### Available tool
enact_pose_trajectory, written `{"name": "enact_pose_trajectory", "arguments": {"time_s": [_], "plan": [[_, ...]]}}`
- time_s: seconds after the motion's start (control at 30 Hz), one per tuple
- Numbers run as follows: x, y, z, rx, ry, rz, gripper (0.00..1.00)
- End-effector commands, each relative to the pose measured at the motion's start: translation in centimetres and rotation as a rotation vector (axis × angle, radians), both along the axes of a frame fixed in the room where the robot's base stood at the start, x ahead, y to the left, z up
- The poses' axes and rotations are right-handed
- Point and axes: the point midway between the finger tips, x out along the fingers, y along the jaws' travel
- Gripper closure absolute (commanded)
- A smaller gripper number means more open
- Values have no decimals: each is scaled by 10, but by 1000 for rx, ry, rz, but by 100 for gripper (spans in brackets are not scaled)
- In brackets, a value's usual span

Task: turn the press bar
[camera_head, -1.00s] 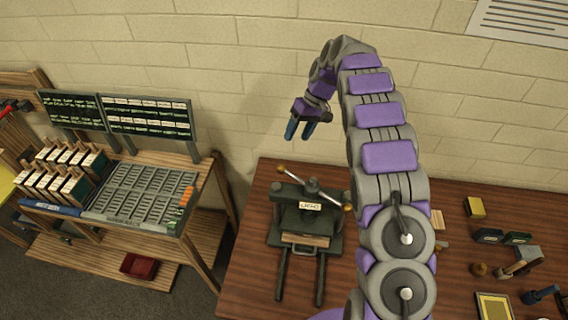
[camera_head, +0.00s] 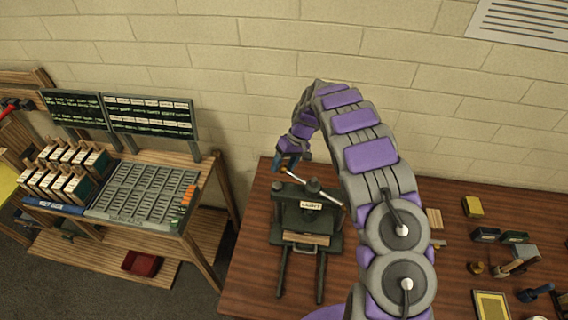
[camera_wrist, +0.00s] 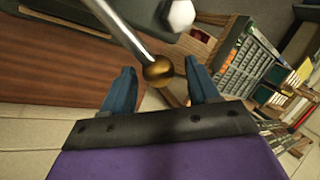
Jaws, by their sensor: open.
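The press (camera_head: 306,222) is dark green and stands on the wooden table, with a pale label on its front. Its press bar (camera_head: 306,181) is a thin silver rod across the top with brass ball ends. In the wrist view the bar (camera_wrist: 128,34) comes from the top and its brass ball (camera_wrist: 158,72) lies between my fingers. My gripper (camera_head: 286,163) is at the bar's left end. In the wrist view my gripper (camera_wrist: 162,78) shows its two blue fingers apart, one on each side of the ball. The bar's right end is partly hidden by my arm in the head view.
A rack of type trays (camera_head: 142,193) stands to the left. A brick wall (camera_head: 235,120) is behind the press.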

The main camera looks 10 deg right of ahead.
Motion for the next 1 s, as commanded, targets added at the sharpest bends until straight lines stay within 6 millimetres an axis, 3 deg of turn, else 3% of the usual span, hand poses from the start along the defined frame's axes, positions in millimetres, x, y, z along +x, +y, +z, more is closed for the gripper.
{"name": "enact_pose_trajectory", "arguments": {"time_s": [0.17, 0.77, 1.0], "plan": [[0, 0, 0, 0, 0, 0, 41], [0, -1, 0, 0, 1, -1, 98], [0, 0, -1, 0, 3, -1, 100]]}}
